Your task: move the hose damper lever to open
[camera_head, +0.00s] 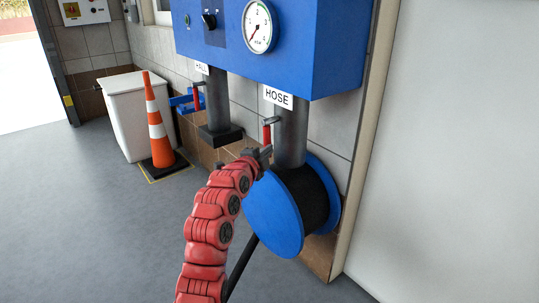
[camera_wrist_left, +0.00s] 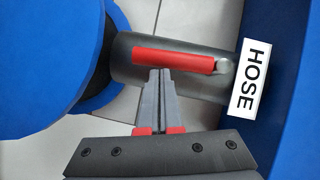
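The hose damper lever (camera_head: 267,134) is a red handle hanging down along the grey pipe (camera_head: 291,133) under the HOSE label (camera_head: 278,97). In the left wrist view the lever (camera_wrist_left: 173,60) lies along the pipe, its grey pivot at the label end. My left gripper (camera_head: 262,152) is at the lever's lower end in the head view. In the left wrist view its fingers (camera_wrist_left: 160,74) are together, tips at the lever's lower edge near mid-length. I cannot tell whether they touch it. Nothing shows between them. My right gripper is not in view.
A blue hose reel (camera_head: 275,215) stands just below the lever. The blue cabinet (camera_head: 330,55) with a gauge (camera_head: 258,26) is above. A second pipe with a HALL-like label (camera_head: 201,68), a traffic cone (camera_head: 158,130) and a white bin (camera_head: 122,115) are left.

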